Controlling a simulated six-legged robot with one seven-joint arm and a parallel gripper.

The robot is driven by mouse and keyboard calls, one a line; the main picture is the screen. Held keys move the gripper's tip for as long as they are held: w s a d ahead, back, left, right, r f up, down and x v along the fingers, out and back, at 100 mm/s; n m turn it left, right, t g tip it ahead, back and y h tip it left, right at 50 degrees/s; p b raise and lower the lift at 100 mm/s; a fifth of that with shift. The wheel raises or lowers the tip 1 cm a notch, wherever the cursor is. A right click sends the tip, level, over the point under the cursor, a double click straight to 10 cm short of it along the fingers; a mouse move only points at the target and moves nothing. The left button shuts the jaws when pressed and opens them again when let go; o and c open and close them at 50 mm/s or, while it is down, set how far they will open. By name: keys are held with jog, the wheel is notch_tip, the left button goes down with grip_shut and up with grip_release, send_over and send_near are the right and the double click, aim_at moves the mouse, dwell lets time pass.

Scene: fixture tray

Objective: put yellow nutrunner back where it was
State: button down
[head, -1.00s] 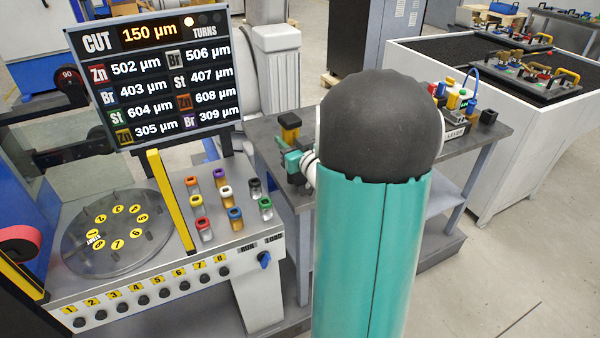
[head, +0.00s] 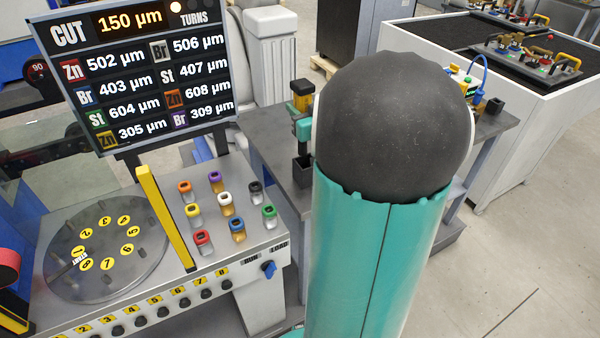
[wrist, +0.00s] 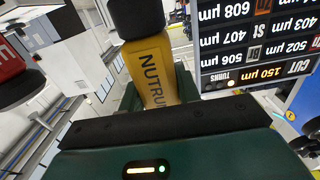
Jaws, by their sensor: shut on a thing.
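The yellow nutrunner (head: 301,102) has a black top and shows just left of my big arm link in the head view. My gripper (head: 302,127) is shut on it and holds it upright or nearly so. In the wrist view the nutrunner's yellow body (wrist: 150,72) with black lettering stands between the green fingers; its far end is cut off by the frame. A black open-topped square holder (head: 303,172) is on the grey bench below the gripper. I cannot tell whether the nutrunner is directly over it. My arm hides part of the bench.
A console with colored keys (head: 227,205) and a round plate (head: 105,245) stands at left, under a display (head: 140,75). Another black holder (head: 494,106) and a tool cluster are partly hidden right of my arm. A red tool (wrist: 12,65) shows in the wrist view.

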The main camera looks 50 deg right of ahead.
aim_at(305, 151)
jog(key=s, duration=0.2)
jog(key=shift+s+d, duration=0.1)
jog(key=shift+s, duration=0.3)
jog(key=f, duration=0.1)
jog(key=w+f, duration=0.2)
jog(key=f, duration=0.1)
jog(key=shift+s+f, duration=0.2)
jog(key=shift+s, duration=0.3)
jog(key=shift+s+f, duration=0.25)
jog(key=shift+s, duration=0.05)
jog(key=f, duration=0.3)
jog(key=shift+w+f, duration=0.45)
jog(key=shift+f, duration=0.2)
jog(key=c, duration=1.1)
grip_release()
jog(key=shift+c, duration=0.2)
jog(key=shift+o, duration=0.6)
jog(key=shift+s, duration=0.15)
